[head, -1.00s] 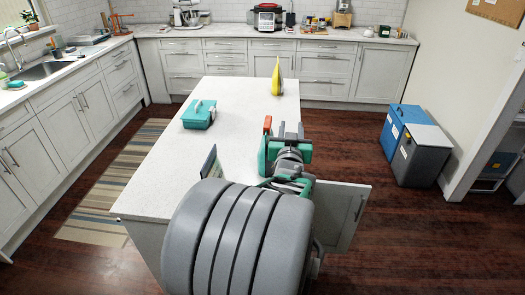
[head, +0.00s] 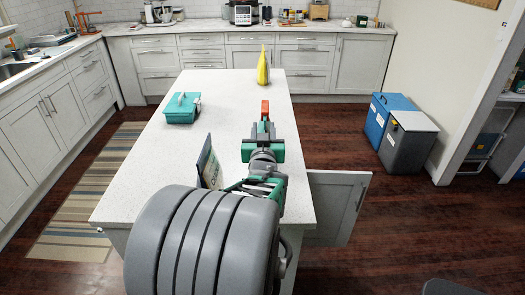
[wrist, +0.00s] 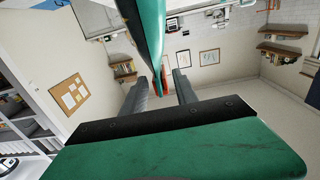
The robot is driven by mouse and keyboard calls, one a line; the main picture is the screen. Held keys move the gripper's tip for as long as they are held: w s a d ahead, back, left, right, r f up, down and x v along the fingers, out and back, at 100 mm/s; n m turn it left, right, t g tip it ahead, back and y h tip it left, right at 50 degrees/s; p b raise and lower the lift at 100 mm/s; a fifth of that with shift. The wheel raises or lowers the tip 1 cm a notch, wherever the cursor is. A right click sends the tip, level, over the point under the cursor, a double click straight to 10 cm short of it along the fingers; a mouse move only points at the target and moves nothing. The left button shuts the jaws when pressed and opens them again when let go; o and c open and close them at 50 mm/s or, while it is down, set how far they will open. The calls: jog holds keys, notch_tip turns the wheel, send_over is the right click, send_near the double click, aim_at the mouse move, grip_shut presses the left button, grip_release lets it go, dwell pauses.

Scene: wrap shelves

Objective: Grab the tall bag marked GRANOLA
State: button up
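A dark bag with a pale edge (head: 209,165) stands nearer, just left of my arm and seen nearly edge-on. I cannot read a label on either, so I cannot tell which is marked GRANOLA. My gripper (head: 264,125) is over the right side of the island, short of the yellow bag and apart from both bags. In the wrist view my gripper (wrist: 161,75) has its two grey fingers spread with no bag between them. That view shows neither bag.
A teal box with a handle (head: 181,108) sits on the left part of the island (head: 225,100). A cabinet door (head: 338,207) stands open at the island's right side. Blue and grey bins (head: 408,143) stand on the floor to the right. The island between arm and yellow bag is clear.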

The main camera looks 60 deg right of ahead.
jog(key=shift+f, duration=0.65)
jog(key=x, duration=0.2)
jog(key=p+x, duration=0.1)
jog(key=x, duration=0.2)
jog(key=p+x, duration=0.1)
jog(key=x, duration=0.2)
jog(key=shift+s+r, duration=0.1)
jog(key=shift+r, duration=0.15)
grip_shut()
dwell(0.4)
